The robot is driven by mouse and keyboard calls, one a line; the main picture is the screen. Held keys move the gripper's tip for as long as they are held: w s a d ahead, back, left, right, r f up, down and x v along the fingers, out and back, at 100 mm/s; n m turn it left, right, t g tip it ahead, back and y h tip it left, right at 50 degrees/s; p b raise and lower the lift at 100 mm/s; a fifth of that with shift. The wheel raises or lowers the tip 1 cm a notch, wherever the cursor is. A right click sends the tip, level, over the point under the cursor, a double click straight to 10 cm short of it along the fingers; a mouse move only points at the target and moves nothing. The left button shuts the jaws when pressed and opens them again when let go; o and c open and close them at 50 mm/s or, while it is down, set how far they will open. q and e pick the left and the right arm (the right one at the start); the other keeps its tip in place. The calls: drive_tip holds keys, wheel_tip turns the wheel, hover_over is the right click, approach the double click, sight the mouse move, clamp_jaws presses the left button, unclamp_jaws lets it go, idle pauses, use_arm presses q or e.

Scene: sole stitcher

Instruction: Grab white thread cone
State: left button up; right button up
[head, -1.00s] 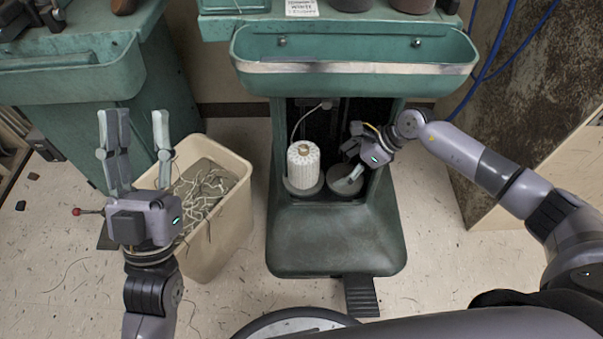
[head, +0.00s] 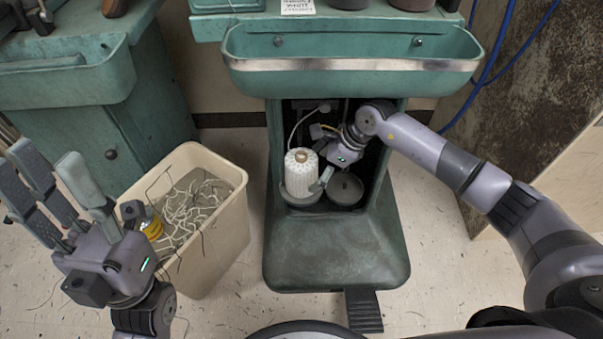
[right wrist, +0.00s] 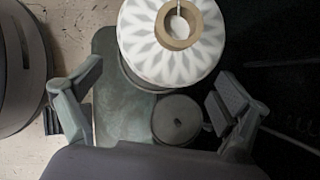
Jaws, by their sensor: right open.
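The white thread cone (head: 301,168), ribbed with a tan core on top, stands upright on the left round holder (head: 301,201) inside the green machine's base. It also shows at the top of the right wrist view (right wrist: 172,45). My right gripper (head: 322,172) is open at the cone's right side. In the right wrist view my right gripper (right wrist: 153,95) has its fingers spread, with the cone ahead between them; I cannot tell whether a finger touches it. My left gripper (head: 55,175) is open and empty at the far left, away from the cone.
An empty round holder (head: 346,190) sits right of the cone. The green cavity walls and the trough (head: 350,50) above enclose the space. A beige bin (head: 222,240) of thread scraps stands to the left. A pedal (head: 364,312) lies in front.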

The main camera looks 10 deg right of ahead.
sight(301, 168)
drive_tip(key=a, duration=0.1)
drive_tip(key=w+a+b, duration=0.1)
drive_tip(key=a+f, duration=0.1)
drive_tip(key=shift+w+a+f, duration=0.1)
drive_tip(key=shift+w+a, duration=0.2)
drive_tip(key=shift+a, duration=0.1)
drive_tip(key=c, duration=1.3)
drive_tip(key=shift+c, duration=0.8)
drive_tip(key=shift+r, duration=0.2)
